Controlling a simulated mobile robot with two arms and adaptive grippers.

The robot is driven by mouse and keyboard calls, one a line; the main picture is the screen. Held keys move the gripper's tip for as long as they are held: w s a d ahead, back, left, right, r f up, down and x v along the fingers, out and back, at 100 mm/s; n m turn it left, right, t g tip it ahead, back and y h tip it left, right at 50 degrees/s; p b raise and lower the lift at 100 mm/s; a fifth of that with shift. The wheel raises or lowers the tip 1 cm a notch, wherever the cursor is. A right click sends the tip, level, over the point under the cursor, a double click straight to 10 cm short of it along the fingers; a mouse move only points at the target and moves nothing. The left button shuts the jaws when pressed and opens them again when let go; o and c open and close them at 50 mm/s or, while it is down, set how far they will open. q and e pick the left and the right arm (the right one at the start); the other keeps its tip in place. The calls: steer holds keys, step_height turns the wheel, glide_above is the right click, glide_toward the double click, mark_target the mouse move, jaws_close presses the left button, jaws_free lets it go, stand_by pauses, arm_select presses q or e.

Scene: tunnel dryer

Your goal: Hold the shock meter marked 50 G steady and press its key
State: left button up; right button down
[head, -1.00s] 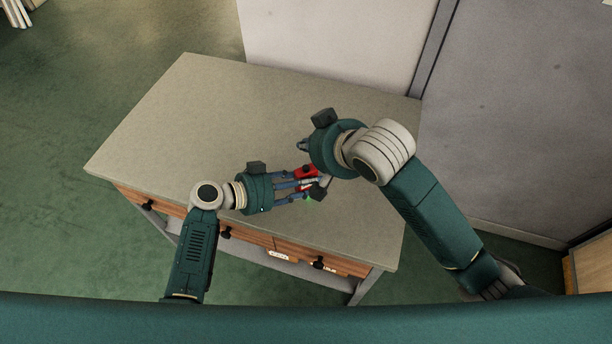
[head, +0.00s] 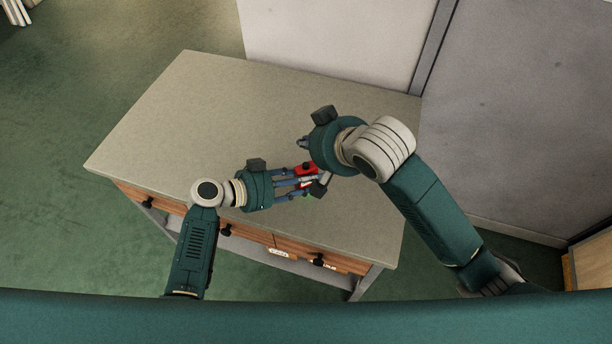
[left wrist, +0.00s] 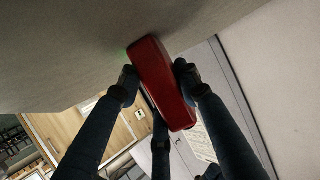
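A red shock meter (head: 305,169) is held above the table near its front right part, partly hidden by fingers. It also shows in the left wrist view (left wrist: 160,82) as a long red body between the fingers. My left gripper (head: 304,182) is shut on it from the left, with fingers on both sides. My right gripper (head: 316,168) is right over the meter, coming from the upper right; its fingertips are mostly hidden, so its opening and any contact cannot be told. The key and the 50 G marking cannot be made out. A faint green glow shows beside the meter.
The grey tabletop (head: 200,115) is bare around the grippers. Its front has wooden drawers with black knobs (head: 318,261) and small labels. A pale wall panel and a grey cabinet (head: 530,110) stand close behind and to the right.

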arm_select(q)
steer(key=o, duration=1.3)
steer(key=v, duration=1.2)
steer(key=shift+r, duration=0.15)
steer(key=shift+d, duration=0.1)
